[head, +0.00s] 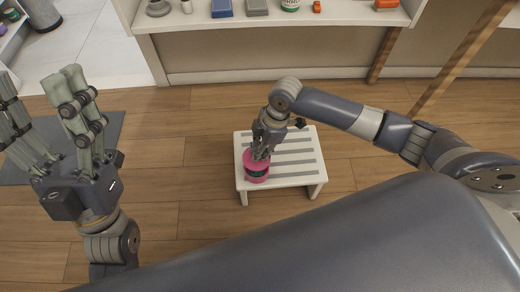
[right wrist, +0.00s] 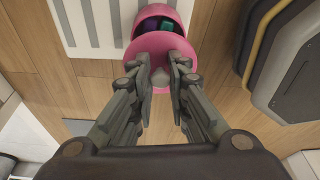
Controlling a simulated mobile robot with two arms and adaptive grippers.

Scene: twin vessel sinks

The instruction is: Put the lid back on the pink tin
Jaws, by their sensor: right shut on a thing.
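The pink tin (head: 257,179) stands on the front left part of a white slatted stool (head: 298,180). In the right wrist view the tin (right wrist: 181,12) is open at the top, with purple and teal things inside. My right gripper (right wrist: 160,70) is shut on the pink lid (right wrist: 158,43), its fingers at the near part of the lid. The lid overlaps the near side of the tin's opening in that view; I cannot tell whether they touch. In the head view my right gripper (head: 261,153) is just over the tin. My left gripper (head: 38,80) is open and empty, far to the left.
A white shelf (head: 270,20) with several small objects runs along the back. A dark grey mat (head: 100,128) lies on the wooden floor at left. Wooden legs (head: 460,60) slant at the upper right. The floor around the stool is clear.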

